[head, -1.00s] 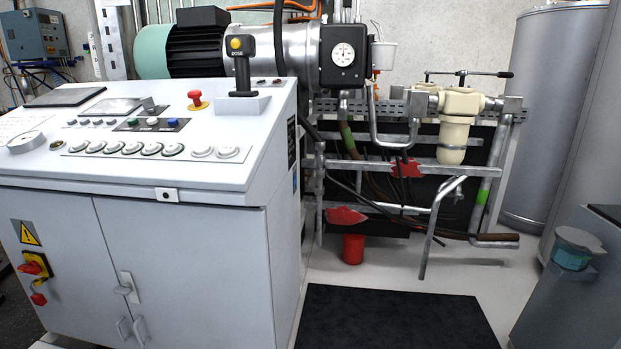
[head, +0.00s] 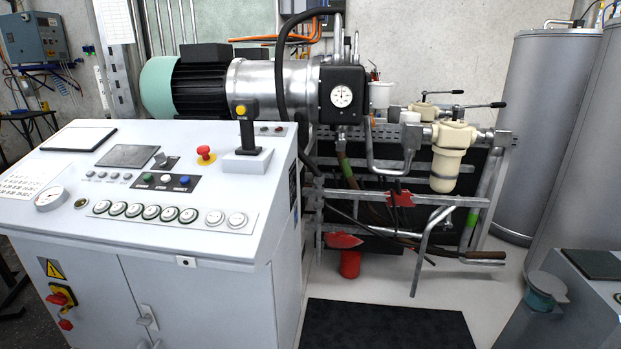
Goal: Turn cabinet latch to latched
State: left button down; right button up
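The grey control cabinet (head: 210,300) fills the lower left of the head view, with its doors shut. Its latch (head: 147,317) is a small handle on a light plate at the seam between the two doors, near the bottom edge. The latch is small here, and I cannot tell whether it is latched. Lower parts of the doors are cut off by the frame. A red and yellow rotary switch (head: 62,298) sits left of the latch, below a yellow warning sign (head: 51,269). Neither of my grippers is in view.
The sloped console top carries a joystick (head: 245,130), a red stop button (head: 206,154) and rows of buttons. A pipe frame (head: 400,195) with a pump unit stands behind right. A dark mat (head: 385,325) lies on the floor right of the cabinet. A grey box (head: 575,300) stands lower right.

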aim_at(146, 321)
jog(key=u, duration=0.55)
jog(key=i, duration=1.1)
jog(key=u, duration=0.2)
